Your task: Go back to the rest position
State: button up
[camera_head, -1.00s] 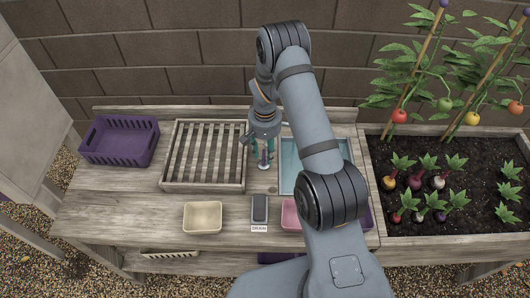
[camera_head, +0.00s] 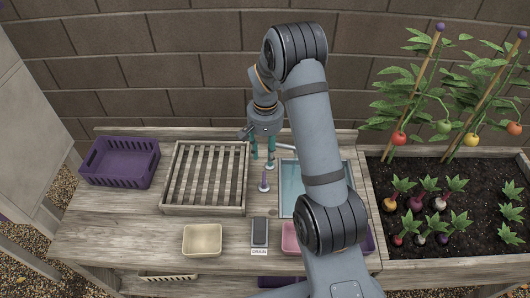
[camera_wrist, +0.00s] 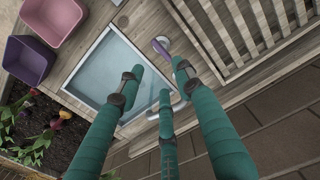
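My gripper (camera_head: 263,156) has teal fingers and hangs over the workbench, between the slatted wooden tray and the sink. Its fingers are spread with nothing between them, as the wrist view (camera_wrist: 158,82) also shows. Below the fingertips, a thin purple upright piece on a round pale base (camera_head: 264,186) stands on the bench, apart from the gripper. In the wrist view this purple piece (camera_wrist: 161,47) shows between the fingers.
The slatted tray (camera_head: 166,180) is left of the gripper, with a purple crate (camera_head: 119,179) beyond it. The sink (camera_head: 286,200) is to the right, partly behind my arm. A beige bin (camera_head: 202,240), a grey drain switch (camera_head: 259,232) and a pink bin (camera_head: 290,239) stand in front.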

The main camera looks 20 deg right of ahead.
jog(key=shift+f, duration=0.1)
notch_tip(320, 180, down, 12)
jog(key=shift+r, duration=0.2)
jog(key=shift+w+m+p, duration=0.1)
jog(key=shift+m+p, duration=0.5)
jog(key=shift+p, duration=0.25)
jog(key=shift+r+b, duration=0.45)
jog(key=shift+r, duration=0.2)
jog(key=shift+f, duration=0.1)
